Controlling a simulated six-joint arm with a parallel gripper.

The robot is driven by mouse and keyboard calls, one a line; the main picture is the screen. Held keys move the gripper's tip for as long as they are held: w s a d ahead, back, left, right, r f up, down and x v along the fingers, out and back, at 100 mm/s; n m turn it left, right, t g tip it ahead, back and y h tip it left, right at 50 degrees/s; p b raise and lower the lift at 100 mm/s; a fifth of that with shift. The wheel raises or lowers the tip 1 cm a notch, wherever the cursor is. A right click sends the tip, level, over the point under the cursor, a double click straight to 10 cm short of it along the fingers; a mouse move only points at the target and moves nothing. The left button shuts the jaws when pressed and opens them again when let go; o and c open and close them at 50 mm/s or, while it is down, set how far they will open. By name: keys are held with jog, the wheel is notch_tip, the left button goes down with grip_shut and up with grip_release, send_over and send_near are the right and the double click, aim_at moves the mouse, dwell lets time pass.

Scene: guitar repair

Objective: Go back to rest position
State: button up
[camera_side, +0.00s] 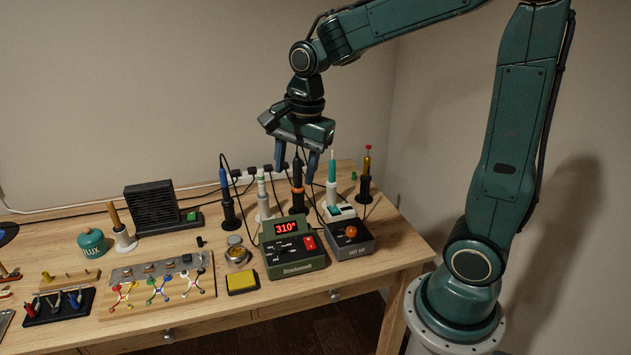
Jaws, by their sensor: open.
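My gripper (296,163) hangs pointing down above the back right part of the wooden workbench (402,241). Its two blue-grey fingers are apart and I see nothing held between them. Below it stands a dark iron with an orange ring (298,188) in a holder, its upper end close to the fingers in the picture. I cannot tell from this one view whether they touch.
A soldering station (292,255) reading 310 and a grey box with an orange knob (350,240) stand below the gripper. Other upright tools (228,200) (332,180) (366,175) stand around it. A black fan unit (155,207), flux jar (92,242) and wiring plate (160,285) are further left.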

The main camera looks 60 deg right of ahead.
jog(key=s+a+r+n+t, duration=0.1)
jog(key=s+a+r+n, duration=0.1)
jog(key=s+n, duration=0.6)
jog(key=s+a+r+n+t, duration=0.2)
jog(key=s+n, duration=0.5)
jog(key=n, duration=0.2)
jog(key=shift+s+r+t, duration=0.25)
jog(key=shift+s+t, duration=0.05)
jog(key=shift+s, duration=0.1)
dwell(0.6)
